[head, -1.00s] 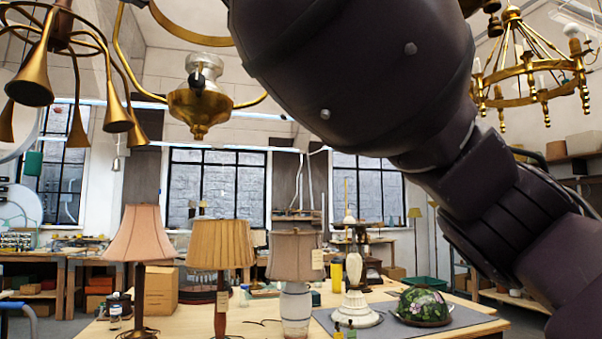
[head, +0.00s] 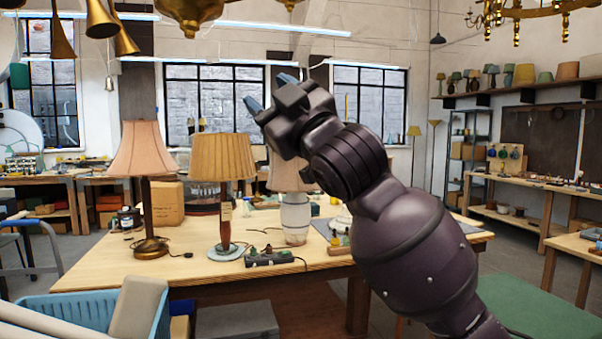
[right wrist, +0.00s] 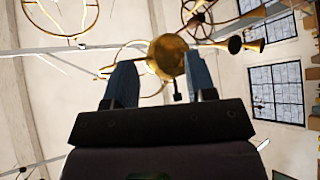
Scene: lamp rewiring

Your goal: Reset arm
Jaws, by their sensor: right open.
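My right arm rises from the lower right of the head view. Its gripper (head: 268,91) is raised in front of the windows, above the worktable (head: 215,271). The two blue fingers stand apart with nothing between them. In the right wrist view the open fingers (right wrist: 160,85) point up toward the ceiling, and a brass hanging lamp (right wrist: 168,55) shows beyond them. My left gripper is not in view.
On the table stand a pink-shaded lamp (head: 140,150), a pleated tan lamp (head: 223,158) and a white-based lamp (head: 295,213), partly behind my arm. A power strip (head: 268,257) lies at the front edge. A blue basket (head: 75,309) stands lower left. Brass fixtures hang overhead.

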